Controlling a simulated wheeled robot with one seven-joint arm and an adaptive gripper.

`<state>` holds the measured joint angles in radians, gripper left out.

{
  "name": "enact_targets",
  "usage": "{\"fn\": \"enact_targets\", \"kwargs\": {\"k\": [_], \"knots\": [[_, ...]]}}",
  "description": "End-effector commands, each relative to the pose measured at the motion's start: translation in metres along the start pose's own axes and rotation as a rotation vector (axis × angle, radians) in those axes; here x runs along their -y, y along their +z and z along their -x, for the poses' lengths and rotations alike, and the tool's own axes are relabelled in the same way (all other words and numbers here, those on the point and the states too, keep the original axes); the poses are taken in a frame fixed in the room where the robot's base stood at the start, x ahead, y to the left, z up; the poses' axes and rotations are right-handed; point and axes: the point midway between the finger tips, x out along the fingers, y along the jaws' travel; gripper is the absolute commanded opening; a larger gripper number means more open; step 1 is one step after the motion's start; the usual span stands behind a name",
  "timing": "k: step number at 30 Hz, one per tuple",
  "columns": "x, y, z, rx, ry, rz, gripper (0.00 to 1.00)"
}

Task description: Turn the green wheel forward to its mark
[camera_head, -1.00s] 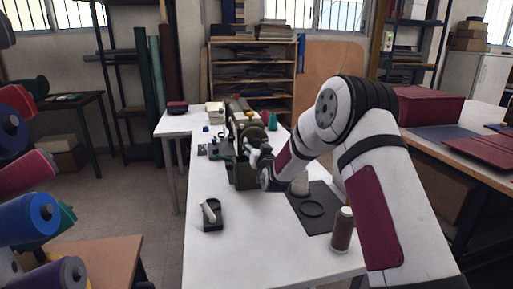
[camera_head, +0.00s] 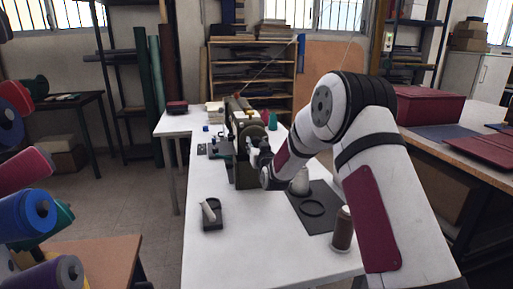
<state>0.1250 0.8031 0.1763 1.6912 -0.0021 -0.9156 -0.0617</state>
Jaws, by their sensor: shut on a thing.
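The dark green sewing machine (camera_head: 243,174) stands on the white table. Its green wheel (camera_head: 256,132) is on the side facing my arm, and my gripper partly covers it. My gripper (camera_head: 257,152) is at the lower part of the wheel and is shut on it. The fingertips are small and partly hidden, so their exact hold is unclear. I cannot make out the mark on the wheel.
A black tray with a pale tool (camera_head: 211,214) lies left on the white table (camera_head: 240,255). The table's front is clear.

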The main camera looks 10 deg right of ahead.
Motion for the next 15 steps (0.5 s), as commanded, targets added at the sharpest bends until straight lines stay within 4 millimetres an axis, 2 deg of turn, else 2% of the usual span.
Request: {"fn": "enact_targets", "kwargs": {"k": [15], "knots": [[0.0021,0.0027,-0.0009,-0.002,-0.002,0.458,0.10]]}}
